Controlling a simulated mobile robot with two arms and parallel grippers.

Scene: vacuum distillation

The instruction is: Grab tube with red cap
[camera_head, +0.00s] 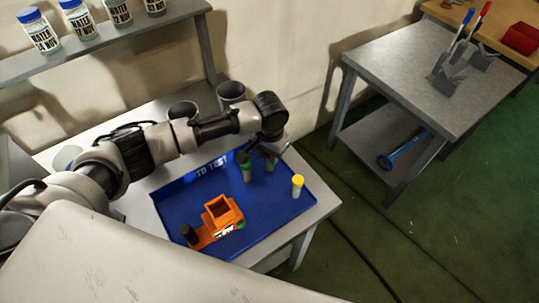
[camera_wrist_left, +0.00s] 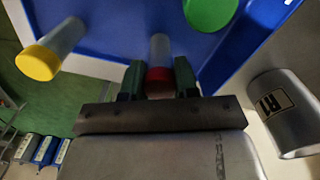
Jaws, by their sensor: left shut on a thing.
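The tube with the red cap (camera_wrist_left: 159,52) is between the two fingers of my left gripper (camera_wrist_left: 159,80) in the left wrist view, with its red cap at the fingertips. My left gripper (camera_head: 274,152) shows over the blue tray in the head view and is shut on this tube, whose clear body (camera_head: 269,166) is partly hidden below it. I cannot tell whether the tube touches the tray. My right gripper is not in view.
The blue tray (camera_head: 268,222) also holds a yellow-capped tube (camera_head: 297,187), a green-marked tube (camera_head: 245,168) and an orange holder (camera_head: 221,217). Metal cups (camera_head: 231,92) stand behind it. Labelled bottles (camera_head: 80,22) line a shelf. A grey side table (camera_head: 400,75) stands right.

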